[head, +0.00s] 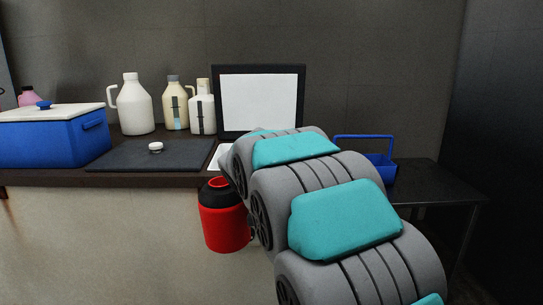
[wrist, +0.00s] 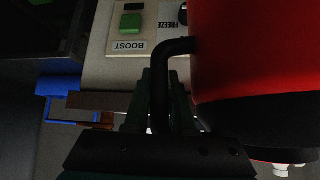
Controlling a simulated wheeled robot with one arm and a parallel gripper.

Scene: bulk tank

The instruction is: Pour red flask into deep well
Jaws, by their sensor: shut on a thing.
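The red flask (head: 224,226) has a black top with an open mouth. In the head view it hangs roughly upright in front of the counter's front edge, left of my arm. In the wrist view its red body (wrist: 255,45) fills the upper right. My gripper (wrist: 163,95) is shut on the flask's black handle, with dark fingers on either side of it. In the head view my arm hides the gripper. I cannot make out the deep well in either view, and the flask's contents are not visible.
The counter holds a blue cooler (head: 55,139) with a white lid, a dark mat (head: 125,158) with a white cap (head: 156,147), several bottles, and a framed white panel (head: 258,98). A blue basket (head: 381,168) stands right. A panel with a green BOOST button (wrist: 130,23) shows in the wrist view.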

